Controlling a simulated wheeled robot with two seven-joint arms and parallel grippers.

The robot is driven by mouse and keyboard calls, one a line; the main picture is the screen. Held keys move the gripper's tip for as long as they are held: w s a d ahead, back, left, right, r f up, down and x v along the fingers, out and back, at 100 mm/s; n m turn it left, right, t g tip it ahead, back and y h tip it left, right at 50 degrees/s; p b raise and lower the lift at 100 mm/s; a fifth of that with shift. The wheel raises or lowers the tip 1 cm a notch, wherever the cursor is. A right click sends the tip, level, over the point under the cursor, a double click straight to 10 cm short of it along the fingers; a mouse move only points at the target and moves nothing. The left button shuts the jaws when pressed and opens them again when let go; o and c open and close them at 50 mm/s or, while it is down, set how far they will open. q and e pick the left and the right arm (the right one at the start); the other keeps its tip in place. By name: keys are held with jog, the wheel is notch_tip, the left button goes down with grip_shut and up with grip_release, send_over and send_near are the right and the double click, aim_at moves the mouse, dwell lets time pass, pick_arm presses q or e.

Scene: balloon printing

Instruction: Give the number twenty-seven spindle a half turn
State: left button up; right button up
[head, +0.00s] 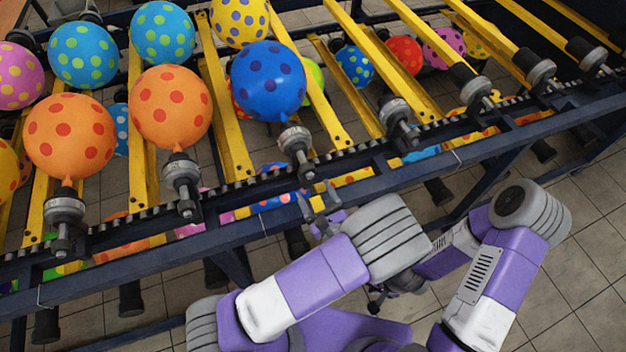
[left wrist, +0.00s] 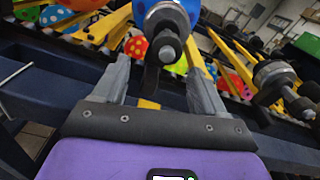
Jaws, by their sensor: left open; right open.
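My left gripper (head: 319,201) is open just in front of the spindle (head: 297,146) that bears a dark blue balloon with purple dots (head: 268,80). In the left wrist view the open fingers (left wrist: 158,82) stand either side of this spindle's rounded knob (left wrist: 167,47), with gaps on both sides and no contact visible. No number can be read on any spindle, so I cannot tell from a label which is twenty-seven. My right gripper (head: 377,299) is low, partly hidden behind my left arm, open and away from the rack.
Neighbouring spindles stand on the same rail: one with an orange balloon (head: 182,182) to the left and an empty one (head: 398,122) to the right. A dark blue beam (head: 240,228) runs along the rack's front. Tiled floor (head: 585,290) is clear at lower right.

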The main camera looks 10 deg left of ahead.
aim_at(311, 178)
pick_arm(q)
jog(key=shift+w+d+t, duration=0.2)
jog(key=shift+w+t, duration=0.05)
jog(key=shift+t, duration=0.05)
jog(key=shift+w+a+r, duration=0.15)
jog(key=shift+w+a, duration=0.05)
jog(key=shift+w, duration=0.15)
jog(key=x, duration=0.6)
jog(key=shift+w+a, duration=0.2)
jog(key=shift+w, duration=0.05)
jog(key=c, duration=1)
jog(key=shift+m, duration=0.3)
